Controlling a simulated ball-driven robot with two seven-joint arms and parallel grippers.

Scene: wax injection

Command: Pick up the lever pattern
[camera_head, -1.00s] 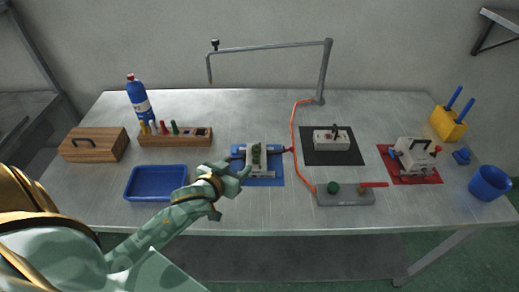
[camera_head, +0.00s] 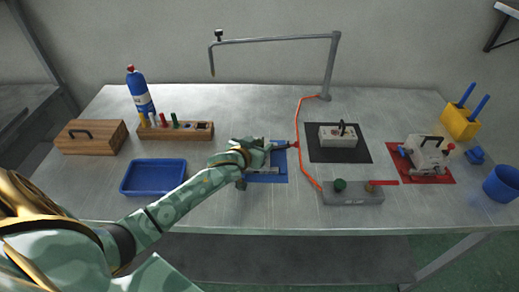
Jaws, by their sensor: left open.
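My left arm comes in from the lower left, and my left gripper (camera_head: 258,152) is over the small pale fixture on the blue mat (camera_head: 270,179). The gripper is open, but its fingers are small and seen from behind, so their exact gap is unclear. The hand covers most of the fixture. The lever pattern cannot be made out now; a small dark green piece showed on the fixture earlier, and the green hand covers that spot. I cannot tell whether the fingers touch anything. My right gripper is not in view.
An empty blue tray (camera_head: 153,178) lies left of the mat. A wooden rack (camera_head: 189,132) and wooden box (camera_head: 91,138) stand behind. An orange hose (camera_head: 301,126) runs right of the mat to a grey button block (camera_head: 354,196). A black mat (camera_head: 338,153) lies further right.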

